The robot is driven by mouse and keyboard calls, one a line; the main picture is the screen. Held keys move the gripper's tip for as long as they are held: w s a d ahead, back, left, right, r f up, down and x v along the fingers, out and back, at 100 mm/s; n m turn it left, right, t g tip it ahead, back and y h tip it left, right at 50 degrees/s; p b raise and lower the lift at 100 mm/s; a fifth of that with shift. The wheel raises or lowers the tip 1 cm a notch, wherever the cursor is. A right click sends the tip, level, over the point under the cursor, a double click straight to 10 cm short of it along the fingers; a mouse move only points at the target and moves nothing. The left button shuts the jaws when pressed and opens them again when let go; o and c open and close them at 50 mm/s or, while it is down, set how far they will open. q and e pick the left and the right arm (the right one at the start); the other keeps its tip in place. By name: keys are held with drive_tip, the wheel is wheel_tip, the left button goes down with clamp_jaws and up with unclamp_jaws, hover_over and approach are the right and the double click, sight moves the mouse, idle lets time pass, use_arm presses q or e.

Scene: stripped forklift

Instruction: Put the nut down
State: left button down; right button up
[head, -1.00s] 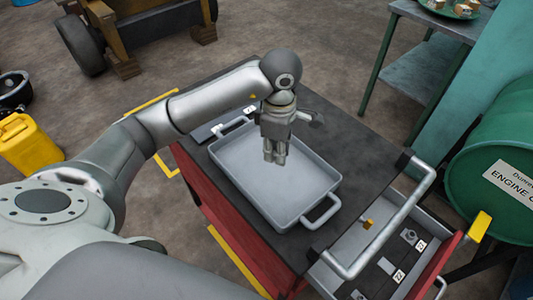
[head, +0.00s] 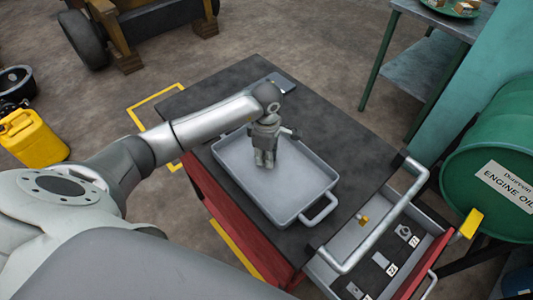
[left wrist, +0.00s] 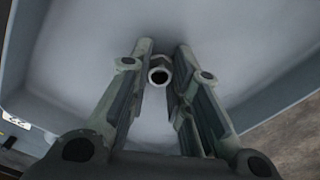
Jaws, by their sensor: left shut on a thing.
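A small grey nut (left wrist: 159,76) with a dark round hole sits between the fingertips of my left gripper (left wrist: 163,62) in the left wrist view. The fingers are shut on it. In the head view my left gripper (head: 264,162) points down over the far part of a grey tray (head: 292,190) with two handles. The nut cannot be made out in the head view. The tray's pale floor lies below the fingers in the left wrist view; whether the nut touches it, I cannot tell. My right gripper is not in view.
The tray lies on the dark top of a red cart (head: 352,150). A dark flat device (head: 281,83) lies at the far corner. An open drawer (head: 425,262) holds a small yellow piece (head: 363,220) and labelled parts. A green oil drum (head: 500,150) stands at right.

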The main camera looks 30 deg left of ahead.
use_arm(q)
drive_tip(key=shift+f, duration=0.1)
drive_tip(key=shift+f, duration=0.15)
drive_tip(key=c, duration=1.3)
unclamp_jaws()
drive_tip(key=shift+c, duration=0.2)
drive_tip(key=shift+r, duration=0.4)
wheel_tip(320, 180, up, 12)
drive_tip(key=b, duration=0.3)
drive_tip(key=shift+b, duration=0.4)
drive_tip(key=shift+f, duration=0.15)
